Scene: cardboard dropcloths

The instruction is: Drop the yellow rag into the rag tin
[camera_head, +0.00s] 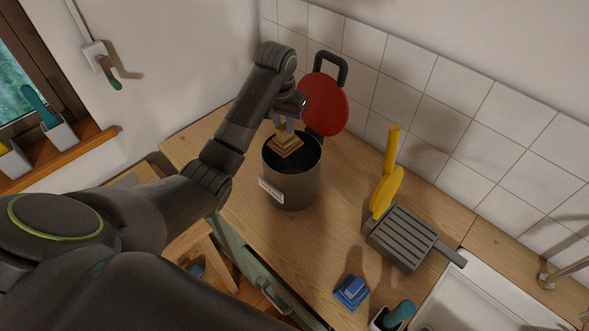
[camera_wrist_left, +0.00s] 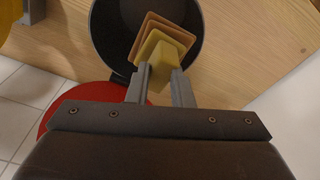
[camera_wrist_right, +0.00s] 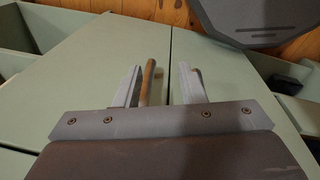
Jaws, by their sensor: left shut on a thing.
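The yellow rag (camera_head: 288,146), folded in stepped square layers, is held by my left gripper (camera_head: 286,127) over the mouth of the dark grey rag tin (camera_head: 297,190). The tin stands upright on the counter with a pale label on its front. In the left wrist view the rag (camera_wrist_left: 160,52) sits between the two finger tips, with the tin's dark interior (camera_wrist_left: 118,45) behind it. Whether the rag's lower edge is below the rim is hard to tell. My right gripper (camera_wrist_right: 160,82) is open in the right wrist view; a thin brown rod shows between its fingers, apparently unheld.
A red lid (camera_head: 325,103) with a black handle stands behind the tin. A yellow tool (camera_head: 387,187), a grey ribbed tray (camera_head: 401,238), a blue block (camera_head: 351,292) and a sink (camera_head: 488,297) are to the right. The counter between tin and tray is clear.

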